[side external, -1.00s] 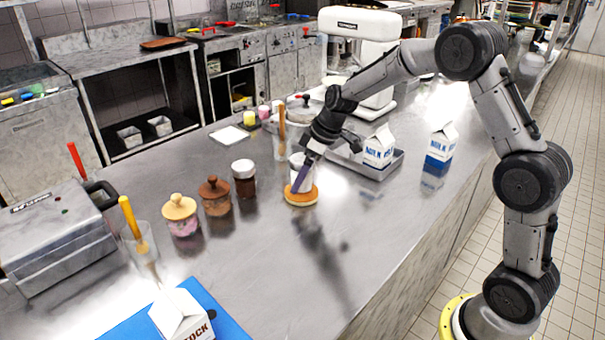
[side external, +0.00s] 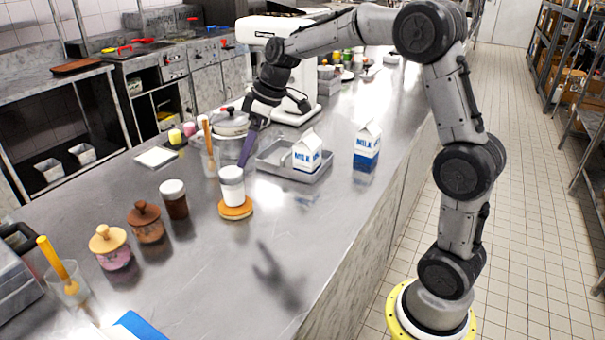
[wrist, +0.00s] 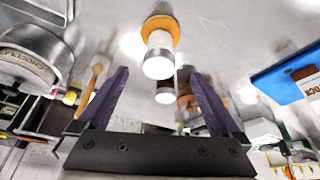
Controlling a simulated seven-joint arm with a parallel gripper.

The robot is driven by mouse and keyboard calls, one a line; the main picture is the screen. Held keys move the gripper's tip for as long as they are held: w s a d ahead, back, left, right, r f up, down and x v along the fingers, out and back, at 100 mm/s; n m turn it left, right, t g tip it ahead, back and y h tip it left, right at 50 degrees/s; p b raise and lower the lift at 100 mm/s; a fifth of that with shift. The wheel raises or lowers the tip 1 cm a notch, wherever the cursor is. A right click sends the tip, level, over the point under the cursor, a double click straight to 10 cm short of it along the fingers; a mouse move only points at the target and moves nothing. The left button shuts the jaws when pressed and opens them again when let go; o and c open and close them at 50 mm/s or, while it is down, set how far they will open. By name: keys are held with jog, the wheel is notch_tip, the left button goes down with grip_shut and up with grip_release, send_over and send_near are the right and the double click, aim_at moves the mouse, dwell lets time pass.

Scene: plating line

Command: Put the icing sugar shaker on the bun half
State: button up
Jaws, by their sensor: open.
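The icing sugar shaker, a white-lidded pale jar (side external: 232,186), stands upright on the bun half (side external: 236,211), a flat orange-brown disc on the steel counter. In the wrist view the shaker (wrist: 158,62) and the bun half (wrist: 161,27) show beyond and between my fingers. My gripper (side external: 243,163) is open and empty, just above and behind the shaker, apart from it as far as I can tell. Its two purple fingers (wrist: 158,92) are spread wide in the wrist view.
A dark jar with a white lid (side external: 174,200) and two wooden-lidded jars (side external: 146,224) stand to the left. A metal tray with a milk carton (side external: 307,152) is at the right, another milk carton (side external: 367,146) beyond it. A glass with a wooden-handled tool (side external: 209,155) stands behind.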

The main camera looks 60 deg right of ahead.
jog(key=s+a+m+h, duration=0.1)
jog(key=s+a+m, duration=0.1)
jog(key=s, duration=1.3)
jog(key=s+a+m+t+h, duration=0.1)
jog(key=s+a+m, duration=0.2)
jog(key=s, duration=1.1)
jog(key=shift+s+a+r+t, duration=0.25)
jog(key=shift+s+a+t, duration=0.1)
jog(key=shift+a, duration=0.5)
